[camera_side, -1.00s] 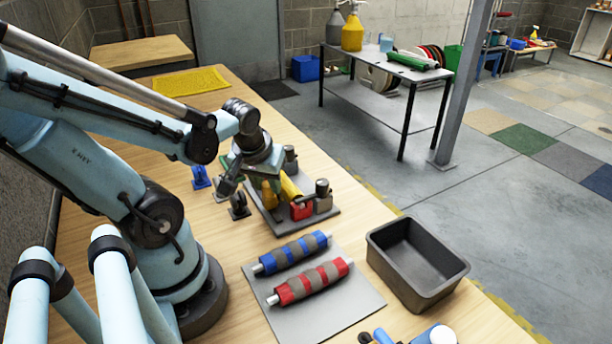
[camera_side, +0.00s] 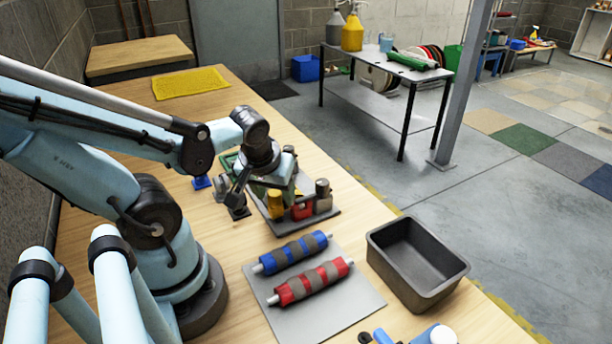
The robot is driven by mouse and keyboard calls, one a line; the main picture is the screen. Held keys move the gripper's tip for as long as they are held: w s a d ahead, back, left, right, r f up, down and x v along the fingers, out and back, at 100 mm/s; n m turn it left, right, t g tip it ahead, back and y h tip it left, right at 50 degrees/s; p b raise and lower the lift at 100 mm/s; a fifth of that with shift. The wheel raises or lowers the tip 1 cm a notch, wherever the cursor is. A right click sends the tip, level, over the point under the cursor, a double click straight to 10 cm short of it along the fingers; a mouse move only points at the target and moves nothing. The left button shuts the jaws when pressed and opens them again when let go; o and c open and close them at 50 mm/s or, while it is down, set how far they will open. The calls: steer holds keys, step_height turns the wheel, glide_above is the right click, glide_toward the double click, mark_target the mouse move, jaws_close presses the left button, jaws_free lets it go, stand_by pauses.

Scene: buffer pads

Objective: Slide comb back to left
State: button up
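A dark grey base plate (camera_side: 322,226) sits on the wooden bench, carrying a small fixture with a yellow part (camera_side: 275,204), a red part (camera_side: 302,211) and a grey knobbed part (camera_side: 322,194). My gripper (camera_side: 238,197) points down at the left edge of this fixture, and its wrist hides part of it. The finger gap is too small and dark to read. A small black piece (camera_side: 239,213) is just below the fingertips; I cannot tell whether they touch. A blue piece (camera_side: 201,182) stands to the left. I cannot pick out the comb with certainty.
A grey mat (camera_side: 345,318) holds a blue-striped roller (camera_side: 292,253) and a red-striped roller (camera_side: 312,282). An empty dark bin (camera_side: 415,262) is at their right. A yellow mat (camera_side: 190,83) lies at the back. The bench between is clear.

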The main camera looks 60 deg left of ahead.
steer(key=v, duration=0.7)
steer(key=shift+r, duration=0.2)
stand_by(0.5)
steer(key=w+d+m+t+h, duration=0.3)
steer(key=w+d+m+t, duration=0.1)
steer(key=w+d+m, duration=0.3)
steer(key=shift+w+r+m, duration=0.4)
steer(key=shift+w+m, duration=0.4)
steer(key=shift+m, duration=0.2)
stand_by(0.6)
